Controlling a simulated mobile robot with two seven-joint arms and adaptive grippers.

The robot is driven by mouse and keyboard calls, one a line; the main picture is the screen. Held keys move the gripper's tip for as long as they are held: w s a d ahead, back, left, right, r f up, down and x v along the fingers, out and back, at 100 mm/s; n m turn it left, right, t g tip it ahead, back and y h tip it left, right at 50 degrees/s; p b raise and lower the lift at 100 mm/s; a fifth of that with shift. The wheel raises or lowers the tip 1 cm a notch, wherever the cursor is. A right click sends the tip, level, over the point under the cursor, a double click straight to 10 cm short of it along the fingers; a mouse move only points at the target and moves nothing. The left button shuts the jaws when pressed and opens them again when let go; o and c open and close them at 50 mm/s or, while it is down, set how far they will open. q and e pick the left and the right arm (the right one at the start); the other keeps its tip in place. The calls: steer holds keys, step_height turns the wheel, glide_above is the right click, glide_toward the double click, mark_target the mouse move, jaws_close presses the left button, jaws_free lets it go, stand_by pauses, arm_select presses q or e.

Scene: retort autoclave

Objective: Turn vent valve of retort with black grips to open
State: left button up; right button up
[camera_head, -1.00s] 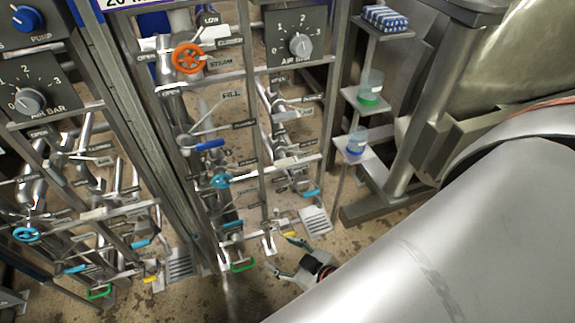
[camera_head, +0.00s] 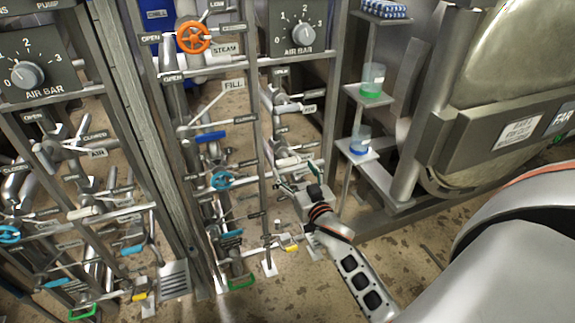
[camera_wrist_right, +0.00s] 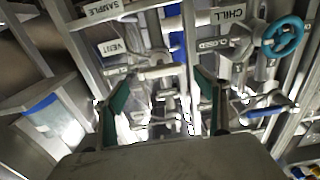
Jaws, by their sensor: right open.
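In the right wrist view, a white VENT label (camera_wrist_right: 112,47) sits on the pipe frame. A pale lever handle (camera_wrist_right: 160,72) lies across a pipe beside it, with a CLOSED label near. In the head view, a similar pale lever (camera_head: 290,161) is on the right-hand pipe panel. My right gripper (camera_head: 298,180) is open and empty just below this lever, apart from it as far as I can tell. Its green-padded fingers (camera_wrist_right: 160,100) point towards the pipes in the wrist view. My left gripper is not in view. I cannot make out any black grips on a retort.
An orange STEAM wheel (camera_head: 193,37), blue levers and a teal wheel (camera_head: 221,181) crowd the panel. Shelves with a green-bottomed beaker (camera_head: 372,80) and a blue one (camera_head: 360,140) stand right of it. A big metal vessel (camera_head: 500,65) fills the far right.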

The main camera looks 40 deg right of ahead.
mark_target(290, 164)
steer(key=x, duration=0.5)
steer(key=shift+f+b, duration=0.1)
steer(key=shift+b, duration=0.2)
steer(key=c, duration=1.1)
